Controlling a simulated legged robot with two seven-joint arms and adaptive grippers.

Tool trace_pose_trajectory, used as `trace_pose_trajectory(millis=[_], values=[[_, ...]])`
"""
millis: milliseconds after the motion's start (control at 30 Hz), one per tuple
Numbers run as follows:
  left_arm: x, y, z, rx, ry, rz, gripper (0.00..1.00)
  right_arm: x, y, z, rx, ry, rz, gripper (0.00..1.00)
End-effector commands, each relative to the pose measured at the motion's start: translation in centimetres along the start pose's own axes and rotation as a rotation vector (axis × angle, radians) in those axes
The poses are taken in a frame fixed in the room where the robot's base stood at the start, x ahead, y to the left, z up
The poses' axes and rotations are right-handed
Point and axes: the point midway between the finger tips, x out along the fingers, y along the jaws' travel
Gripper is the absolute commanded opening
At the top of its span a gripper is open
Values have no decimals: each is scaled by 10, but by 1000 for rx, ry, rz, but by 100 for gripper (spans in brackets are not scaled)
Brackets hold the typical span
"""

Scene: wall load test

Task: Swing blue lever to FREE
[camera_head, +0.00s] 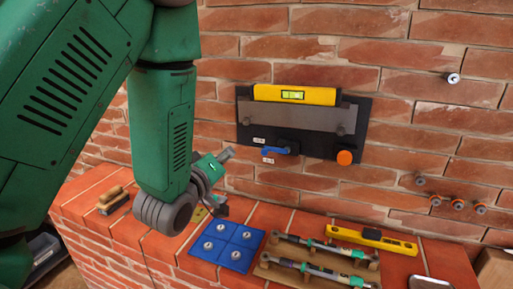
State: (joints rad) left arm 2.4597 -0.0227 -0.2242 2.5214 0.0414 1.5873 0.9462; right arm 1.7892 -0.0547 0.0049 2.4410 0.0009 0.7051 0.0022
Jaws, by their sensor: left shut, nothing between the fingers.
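The blue lever (276,151) sits low on a dark plate (352,139) fixed to the brick wall. It lies about level, with its right end at a dark knob. Two small white labels (259,141) show beside it, one above and one below; their words are too small to read. My left gripper (227,154) is shut and empty. In the picture it is left of the lever, with a gap between them. My left arm hides the wall and ledge behind it. My right gripper is not in view.
A yellow level (294,95) rests atop the plate's grey bar; an orange knob (344,157) is at its lower right. The brick ledge holds a blue mat (227,244) with several round pieces, two torque-wrench-like tools (318,247), another yellow level (371,239) and a brush (113,200).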

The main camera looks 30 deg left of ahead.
Motion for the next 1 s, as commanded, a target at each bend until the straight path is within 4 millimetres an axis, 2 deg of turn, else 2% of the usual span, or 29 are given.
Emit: trace_pose_trajectory(millis=[167,267,367,700,833,1000], values=[[4,-3,0,-1,-1,0,0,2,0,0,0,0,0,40],[14,-4,0,0,1,1,0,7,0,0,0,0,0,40],[31,-4,0,1,0,2,0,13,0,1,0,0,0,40],[103,-2,-1,2,-2,0,0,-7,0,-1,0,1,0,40],[105,-2,22,4,-6,-2,0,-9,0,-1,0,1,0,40],[109,-2,36,1,-3,-1,0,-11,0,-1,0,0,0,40]])
